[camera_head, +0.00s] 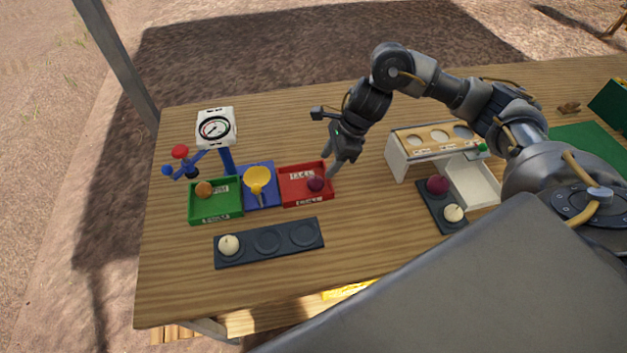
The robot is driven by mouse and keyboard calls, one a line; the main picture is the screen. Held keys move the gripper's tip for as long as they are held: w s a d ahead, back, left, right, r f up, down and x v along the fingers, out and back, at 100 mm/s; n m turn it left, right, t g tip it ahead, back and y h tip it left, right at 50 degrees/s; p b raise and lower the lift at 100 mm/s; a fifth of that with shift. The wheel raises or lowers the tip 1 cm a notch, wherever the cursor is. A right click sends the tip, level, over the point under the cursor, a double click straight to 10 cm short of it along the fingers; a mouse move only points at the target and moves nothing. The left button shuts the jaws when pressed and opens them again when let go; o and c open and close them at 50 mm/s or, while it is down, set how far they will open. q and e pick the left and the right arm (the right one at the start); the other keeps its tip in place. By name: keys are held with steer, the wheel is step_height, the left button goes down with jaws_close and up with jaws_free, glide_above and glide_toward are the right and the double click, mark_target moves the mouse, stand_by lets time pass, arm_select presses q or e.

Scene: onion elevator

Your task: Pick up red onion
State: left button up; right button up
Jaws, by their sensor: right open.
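A dark red onion (316,184) lies in the right part of the red tray (291,198). A second red onion (437,185) sits at the back of a small dark holder (434,212) at the right, with a pale onion (453,213) in front of it. My right gripper (335,166) is open and points down by the red tray's right edge, just right of and above the onion in the picture. I cannot tell whether a finger touches the onion. My left gripper is not in view.
A dark three-hollow holder (267,243) with one pale onion lies in front. A white slotted box (400,160) stands right.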

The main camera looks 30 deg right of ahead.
mark_target(318, 178)
steer(key=x, duration=0.2)
steer(key=shift+w+f, duration=0.1)
steer(key=shift+f, duration=0.25)
steer(key=shift+w+f, duration=0.15)
steer(key=shift+f, duration=0.15)
steer(key=shift+a+f+p, duration=0.1)
steer(key=shift+a+p, duration=0.1)
steer(key=shift+p, duration=0.1)
steer(key=shift+a+f+p, duration=0.1)
steer(key=shift+f+p, duration=0.2)
steer(key=shift+p, duration=0.05)
steer(key=p+x, duration=0.1)
steer(key=x, duration=0.2)
steer(key=shift+w+f, duration=0.1)
steer(key=shift+f, duration=0.25)
steer(key=shift+a+f, duration=0.1)
steer(key=shift+f, duration=0.25)
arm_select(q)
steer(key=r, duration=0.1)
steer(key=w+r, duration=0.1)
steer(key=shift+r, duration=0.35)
arm_select(e)
steer(key=c, duration=0.6)
